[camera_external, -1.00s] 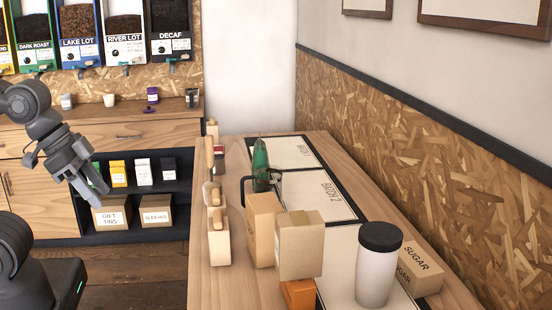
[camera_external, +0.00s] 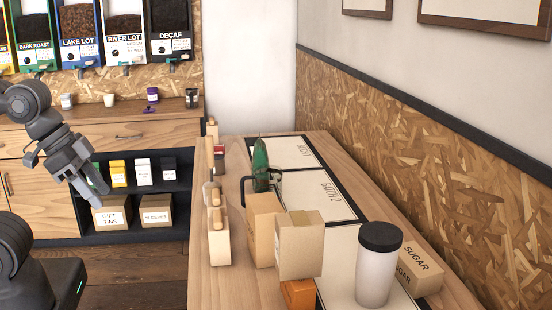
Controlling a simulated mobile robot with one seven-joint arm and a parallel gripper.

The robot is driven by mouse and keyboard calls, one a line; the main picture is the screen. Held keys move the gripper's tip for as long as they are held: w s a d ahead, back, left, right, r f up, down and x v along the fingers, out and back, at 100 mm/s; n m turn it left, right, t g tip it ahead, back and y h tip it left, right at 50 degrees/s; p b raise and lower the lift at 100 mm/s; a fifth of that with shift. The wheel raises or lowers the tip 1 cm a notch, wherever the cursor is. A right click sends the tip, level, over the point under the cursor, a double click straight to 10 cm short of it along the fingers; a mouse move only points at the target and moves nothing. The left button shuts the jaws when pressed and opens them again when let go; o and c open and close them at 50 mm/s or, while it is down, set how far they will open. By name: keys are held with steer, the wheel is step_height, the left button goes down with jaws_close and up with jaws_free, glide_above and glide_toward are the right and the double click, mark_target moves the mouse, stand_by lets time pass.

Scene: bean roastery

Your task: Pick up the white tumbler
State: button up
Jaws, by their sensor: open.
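The white tumbler (camera_external: 376,275) with a black lid stands upright at the near right of the wooden table, on a pale mat panel. My gripper (camera_external: 100,190) is at the left of the view, pointing down and to the right, in front of the shelf unit. It is open and holds nothing that I can see. It is far from the tumbler, with the left part of the table and several boxes between them.
Cardboard boxes (camera_external: 300,248) and an orange box (camera_external: 299,294) stand left of the tumbler. A green bottle-like item (camera_external: 261,160) stands farther back. Wooden holders (camera_external: 219,240) line the table's left edge.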

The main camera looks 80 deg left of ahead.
steer(key=o, duration=1.2)
steer(key=shift+o, duration=0.2)
